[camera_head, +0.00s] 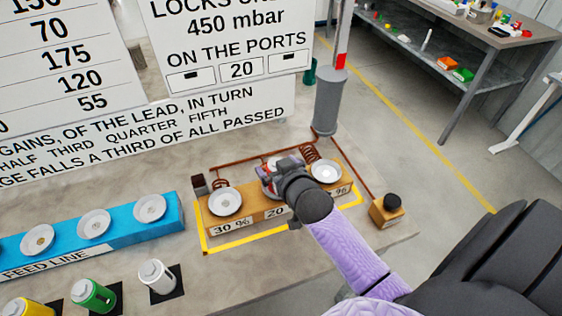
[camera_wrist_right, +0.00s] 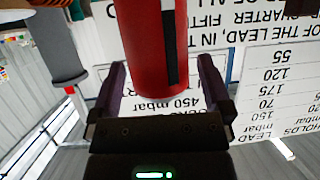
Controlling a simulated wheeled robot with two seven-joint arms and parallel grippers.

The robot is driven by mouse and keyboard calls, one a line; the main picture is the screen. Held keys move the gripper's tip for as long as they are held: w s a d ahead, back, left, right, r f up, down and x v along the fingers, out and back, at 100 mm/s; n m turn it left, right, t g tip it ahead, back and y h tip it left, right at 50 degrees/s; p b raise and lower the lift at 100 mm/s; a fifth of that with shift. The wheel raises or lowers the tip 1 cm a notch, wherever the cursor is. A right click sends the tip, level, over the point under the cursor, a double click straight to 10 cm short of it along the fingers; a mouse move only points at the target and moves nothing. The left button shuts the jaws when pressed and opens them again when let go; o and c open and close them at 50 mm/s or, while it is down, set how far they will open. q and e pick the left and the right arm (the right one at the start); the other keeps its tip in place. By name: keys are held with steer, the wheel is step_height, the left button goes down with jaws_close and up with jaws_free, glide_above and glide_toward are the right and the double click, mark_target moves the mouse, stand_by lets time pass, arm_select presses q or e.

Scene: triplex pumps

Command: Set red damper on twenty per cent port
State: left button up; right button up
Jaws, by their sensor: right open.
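The orange-brown port block (camera_head: 247,221) stands inside a yellow outline, with labels "30 %" and "20" readable and a third partly hidden. Its outer ports carry pale round dishes. The red damper (camera_wrist_right: 153,45) is a red cylinder with a black stripe, seen large in the right wrist view. My right gripper (camera_head: 277,172) is over the middle port, marked 20, with its fingers open on either side of the damper. The gripper covers most of the damper and port in the head view, so I cannot tell how the damper is seated. My left gripper is out of view.
A blue feed line block (camera_head: 100,243) with several pale dishes is at left. White (camera_head: 157,277), green (camera_head: 93,296) and yellow cylinders stand in front of it. A grey column (camera_head: 328,103), copper pipes and a small black-knobbed block (camera_head: 387,210) surround the port block.

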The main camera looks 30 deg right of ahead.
steer(key=p+v, duration=0.3)
steer(key=v, duration=0.9)
